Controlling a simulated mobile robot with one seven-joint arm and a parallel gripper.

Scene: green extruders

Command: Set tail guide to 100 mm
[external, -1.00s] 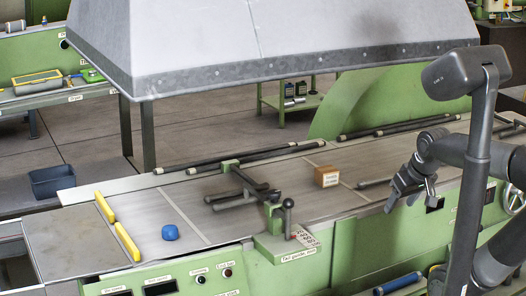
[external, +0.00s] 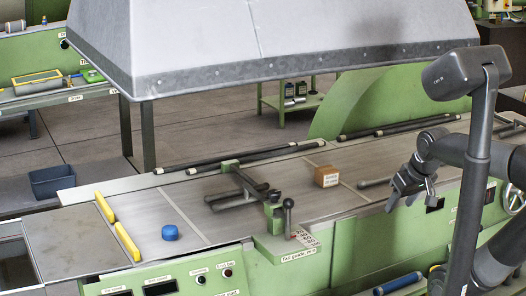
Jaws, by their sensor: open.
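The tail guide (external: 243,181) is a dark bar assembly with green blocks, lying across the grey table. Its lever (external: 288,210) with a dark round knob stands upright on a green base at the table's front edge. A label on the base reads "Tail guide, mm", beside a small scale plate (external: 306,240) whose numbers are too small to read. My gripper (external: 411,200) is open and empty, above the front edge of the table, to the right of the lever and apart from it.
A brown block (external: 326,177) with a label and a blue round piece (external: 170,232) sit on the table. Yellow bars (external: 127,241) stand at the left. A large grey hood (external: 270,50) hangs above. A handwheel (external: 517,197) is at the right.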

